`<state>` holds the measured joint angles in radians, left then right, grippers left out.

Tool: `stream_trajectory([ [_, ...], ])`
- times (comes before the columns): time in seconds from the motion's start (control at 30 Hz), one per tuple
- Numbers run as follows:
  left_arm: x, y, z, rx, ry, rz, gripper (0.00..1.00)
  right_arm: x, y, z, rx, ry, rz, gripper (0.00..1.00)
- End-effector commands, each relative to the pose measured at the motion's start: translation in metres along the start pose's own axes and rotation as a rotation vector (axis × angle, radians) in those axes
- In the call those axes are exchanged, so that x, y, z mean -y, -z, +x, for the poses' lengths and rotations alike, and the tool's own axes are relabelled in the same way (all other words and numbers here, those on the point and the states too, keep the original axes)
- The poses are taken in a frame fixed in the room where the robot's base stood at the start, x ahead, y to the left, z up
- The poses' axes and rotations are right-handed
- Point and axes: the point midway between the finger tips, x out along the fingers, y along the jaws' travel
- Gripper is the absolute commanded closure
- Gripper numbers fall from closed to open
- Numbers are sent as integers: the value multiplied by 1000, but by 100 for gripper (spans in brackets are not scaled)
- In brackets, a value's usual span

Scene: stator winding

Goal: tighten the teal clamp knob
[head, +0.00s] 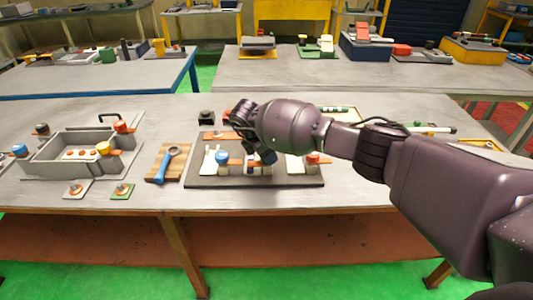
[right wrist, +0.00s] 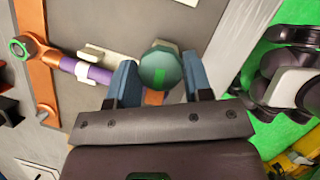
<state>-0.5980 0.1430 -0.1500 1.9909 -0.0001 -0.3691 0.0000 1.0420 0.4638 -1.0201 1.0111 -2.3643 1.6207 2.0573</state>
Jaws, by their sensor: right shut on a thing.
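In the head view my right gripper (head: 263,156) is over the middle of the dark fixture plate (head: 210,182), and I cannot make out the teal knob there. A purple cylinder (right wrist: 92,72) lies beside the knob, next to an orange bar (right wrist: 40,75). My left gripper is not in view.
A blue knob (head: 222,157) and a red knob (head: 312,158) stand on the plate beside my gripper. A blue wrench (head: 167,163) lies on a wooden board to the left. A grey open box (head: 65,168) with several knobs stands further left.

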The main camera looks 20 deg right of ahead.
Motion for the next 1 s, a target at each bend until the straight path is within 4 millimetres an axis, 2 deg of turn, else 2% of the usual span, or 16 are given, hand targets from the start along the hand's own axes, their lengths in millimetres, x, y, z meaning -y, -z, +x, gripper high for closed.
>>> stream_trajectory([
  [0.03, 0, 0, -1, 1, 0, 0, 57, -4, -3, -6, 2, -10, 4, 78],
  [0.23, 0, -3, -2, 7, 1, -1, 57, -4, -3, -6, 2, -11, 3, 78],
  [0.27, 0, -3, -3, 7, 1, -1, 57, -4, -3, -6, 2, -11, 3, 49],
  [0.4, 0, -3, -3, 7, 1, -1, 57, -2, -2, -4, 1, -8, 2, 28],
  [0.77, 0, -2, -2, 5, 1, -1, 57, -1, -1, -6, 0, -5, -1, 28],
  [0.87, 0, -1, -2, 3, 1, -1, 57, -2, -1, -16, 1, -5, -1, 28],
  [1.0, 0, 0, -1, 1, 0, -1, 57, -2, -1, -39, 0, -7, -1, 28],
])
